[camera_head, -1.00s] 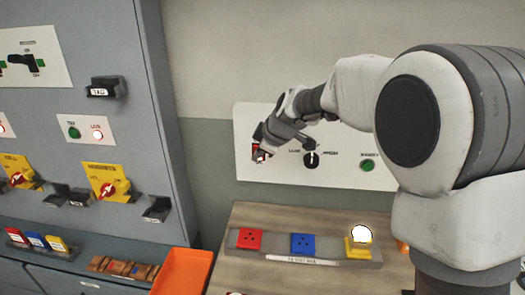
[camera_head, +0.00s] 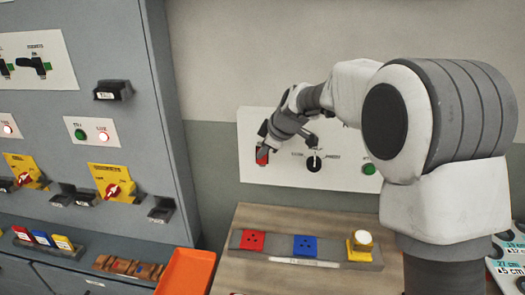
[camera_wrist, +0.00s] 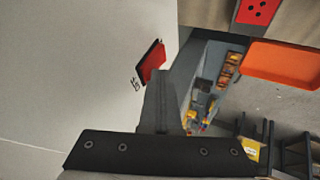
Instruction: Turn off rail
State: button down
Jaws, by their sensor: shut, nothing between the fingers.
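A red switch (camera_head: 262,156) sits at the left end of a white wall panel (camera_head: 340,178). It also shows in the wrist view (camera_wrist: 153,60) as a red rocker in a dark frame, tilted in the picture. My gripper (camera_head: 265,138) is shut and empty, right at the switch; contact is unclear. In the wrist view its fingers (camera_wrist: 158,100) point towards the switch's lower edge. On the bench, a grey rail (camera_head: 277,261) carries a red socket (camera_head: 252,240), a blue socket (camera_head: 305,245) and a lamp (camera_head: 362,238) on a yellow base. The lamp looks dull cream, without glow.
A black rotary knob (camera_head: 314,163) and a green button (camera_head: 369,169) share the panel. A grey cabinet (camera_head: 150,120) with red rotary switches stands left. An orange tray (camera_head: 186,272) lies beside the wooden bench (camera_head: 228,271).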

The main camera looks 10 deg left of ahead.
jog(key=shift+r, duration=0.1)
jog(key=shift+r+p, duration=0.3)
jog(key=shift+r, duration=0.45)
jog(key=shift+s, duration=0.1)
